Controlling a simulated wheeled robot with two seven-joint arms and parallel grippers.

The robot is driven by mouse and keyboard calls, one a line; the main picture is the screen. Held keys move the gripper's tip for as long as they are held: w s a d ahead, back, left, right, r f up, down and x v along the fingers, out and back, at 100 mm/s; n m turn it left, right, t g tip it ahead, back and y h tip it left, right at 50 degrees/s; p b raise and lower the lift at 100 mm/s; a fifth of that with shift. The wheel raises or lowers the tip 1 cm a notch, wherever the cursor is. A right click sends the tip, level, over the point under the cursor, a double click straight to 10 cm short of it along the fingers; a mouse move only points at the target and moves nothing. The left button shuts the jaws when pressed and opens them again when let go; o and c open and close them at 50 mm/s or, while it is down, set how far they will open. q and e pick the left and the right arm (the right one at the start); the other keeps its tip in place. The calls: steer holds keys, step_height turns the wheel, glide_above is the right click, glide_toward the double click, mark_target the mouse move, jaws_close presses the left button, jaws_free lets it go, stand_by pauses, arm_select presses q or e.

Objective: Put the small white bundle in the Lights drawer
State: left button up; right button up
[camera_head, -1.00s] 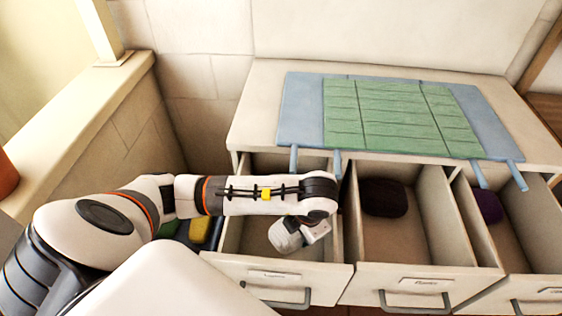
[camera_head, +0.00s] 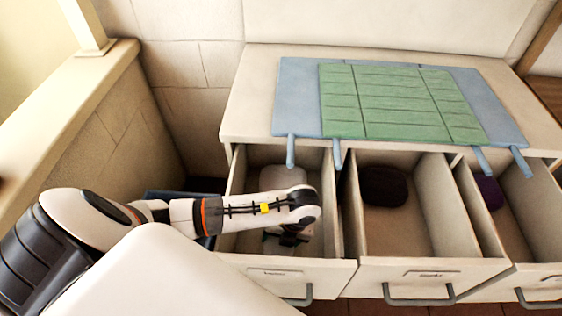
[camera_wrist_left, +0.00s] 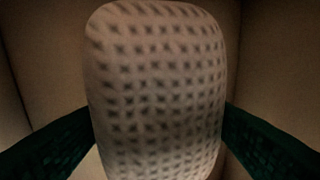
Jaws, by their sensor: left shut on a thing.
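The small white bundle (camera_wrist_left: 157,90) fills the middle of the left wrist view, a pale, rounded block with dark dots. The dark green fingers of my left gripper (camera_head: 285,241) are shut on its two sides. In the head view this gripper is down inside the open left drawer (camera_head: 330,268), under my forearm; the bundle in its grip is hidden there. The drawer's label is too small to read. A pale rounded thing (camera_head: 283,179) shows behind my forearm in the same drawer; I cannot tell what it is. My right gripper is not in view.
The open middle drawer (camera_head: 432,215) holds a dark bundle (camera_head: 384,186). The open right drawer (camera_head: 520,215) holds a purple bundle (camera_head: 489,193). A blue and green mat (camera_head: 400,100) lies on the cabinet top. A wall stands at the left.

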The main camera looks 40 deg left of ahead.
arm_select(q)
steer(key=x, duration=0.3)
steer(key=shift+w+d+f, duration=0.1)
steer(key=shift+w+d, duration=0.1)
steer(key=shift+d, duration=0.1)
steer(key=o, duration=0.7)
steer(key=shift+o, duration=0.2)
steer(key=shift+r, duration=0.2)
steer(key=p+v, duration=0.1)
steer(key=v, duration=1)
steer(key=shift+d+r, duration=0.15)
steer(key=shift+r, duration=0.2)
